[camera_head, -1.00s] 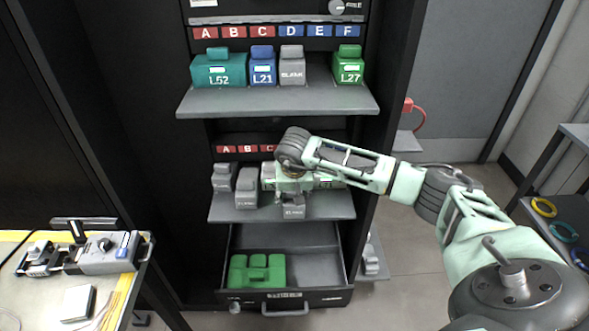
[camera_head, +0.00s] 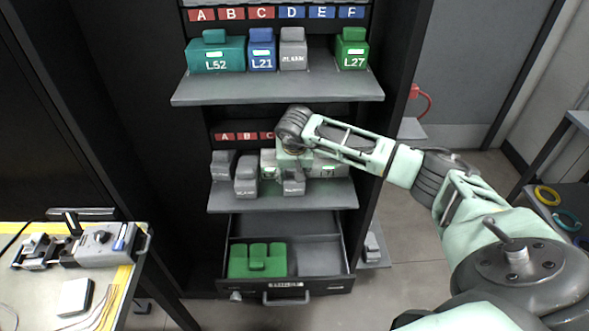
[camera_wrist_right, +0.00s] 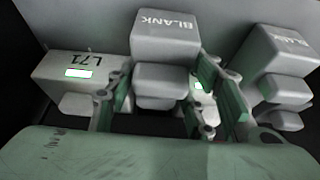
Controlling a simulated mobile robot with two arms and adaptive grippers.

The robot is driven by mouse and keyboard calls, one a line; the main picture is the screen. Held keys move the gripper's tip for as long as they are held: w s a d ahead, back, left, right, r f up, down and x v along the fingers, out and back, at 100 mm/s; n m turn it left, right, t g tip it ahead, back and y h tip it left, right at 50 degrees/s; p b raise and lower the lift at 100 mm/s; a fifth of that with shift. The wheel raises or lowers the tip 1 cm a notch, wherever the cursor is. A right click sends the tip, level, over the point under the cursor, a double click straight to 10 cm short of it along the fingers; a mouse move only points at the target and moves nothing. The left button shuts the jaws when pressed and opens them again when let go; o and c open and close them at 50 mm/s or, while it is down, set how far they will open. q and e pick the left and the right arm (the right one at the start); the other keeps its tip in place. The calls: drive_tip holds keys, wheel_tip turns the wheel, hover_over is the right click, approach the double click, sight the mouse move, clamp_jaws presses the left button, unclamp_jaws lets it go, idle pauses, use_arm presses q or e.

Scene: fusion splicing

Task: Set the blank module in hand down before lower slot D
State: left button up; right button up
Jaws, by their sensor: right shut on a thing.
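The grey blank module (camera_head: 293,183) is in my right gripper (camera_head: 293,165), over the lower shelf (camera_head: 320,197). In the right wrist view the blank module (camera_wrist_right: 165,45) is in the middle, its grip block between the fingers of my right gripper (camera_wrist_right: 160,100). Whether its base touches the shelf I cannot tell. The lower labels A, B and C (camera_head: 264,136) show; my arm hides D. A pale L71 module (camera_head: 328,170) stands to the right, also seen in the right wrist view (camera_wrist_right: 85,75). My left gripper is out of view.
Two grey blank modules (camera_head: 246,178) stand left of the held one; one shows close in the right wrist view (camera_wrist_right: 275,50). The upper shelf (camera_head: 280,88) holds L52, L21, a blank and L27.

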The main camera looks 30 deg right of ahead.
drive_tip(key=shift+s+f+b, duration=0.35)
drive_tip(key=shift+s+f, duration=0.1)
drive_tip(key=shift+f, duration=0.4)
drive_tip(key=o, duration=1.2)
drive_tip(key=shift+w+d+f, duration=0.1)
drive_tip(key=shift+w+f, duration=0.15)
drive_tip(key=shift+w, duration=0.05)
drive_tip(key=shift+o, duration=0.2)
drive_tip(key=shift+w, duration=0.1)
drive_tip(key=shift+d+r, duration=0.1)
drive_tip(key=shift+r, duration=0.15)
drive_tip(key=shift+r, duration=0.1)
